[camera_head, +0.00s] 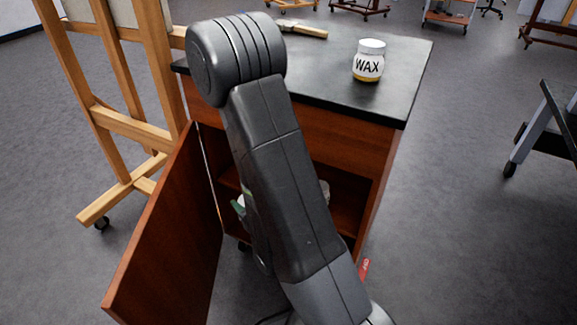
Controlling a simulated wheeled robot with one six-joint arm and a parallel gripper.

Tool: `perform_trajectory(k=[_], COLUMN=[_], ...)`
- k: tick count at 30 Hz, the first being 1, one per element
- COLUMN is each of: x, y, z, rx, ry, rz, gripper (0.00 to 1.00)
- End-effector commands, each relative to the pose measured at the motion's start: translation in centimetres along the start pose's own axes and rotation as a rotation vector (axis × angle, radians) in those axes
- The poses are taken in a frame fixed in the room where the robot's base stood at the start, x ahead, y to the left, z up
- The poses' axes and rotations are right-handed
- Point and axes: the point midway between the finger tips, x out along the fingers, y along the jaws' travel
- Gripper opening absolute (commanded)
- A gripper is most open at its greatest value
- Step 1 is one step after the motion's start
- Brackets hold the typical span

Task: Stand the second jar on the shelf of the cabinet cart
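A white jar labelled WAX (368,62), with a yellowish band at its base, stands upright on the black top of the cabinet cart (330,95). The cart's wooden door (165,240) is swung open to the left, and part of the shelf inside (348,205) shows. My arm crosses in front of the cabinet and hides much of the opening. My gripper does not show.
A brush-like tool with a wooden handle (303,29) lies on the cart top's far side. A wooden easel (130,130) stands close on the left. A small green thing (238,207) shows left of my arm. Open grey floor lies right of the cart.

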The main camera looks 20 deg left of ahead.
Motion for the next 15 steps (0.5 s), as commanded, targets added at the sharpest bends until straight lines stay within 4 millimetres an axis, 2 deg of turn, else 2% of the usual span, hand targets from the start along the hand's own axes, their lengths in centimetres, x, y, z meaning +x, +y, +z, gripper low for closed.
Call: perform_trajectory(k=[15], x=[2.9], y=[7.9], z=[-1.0], rx=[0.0], ry=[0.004], rz=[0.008], gripper=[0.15])
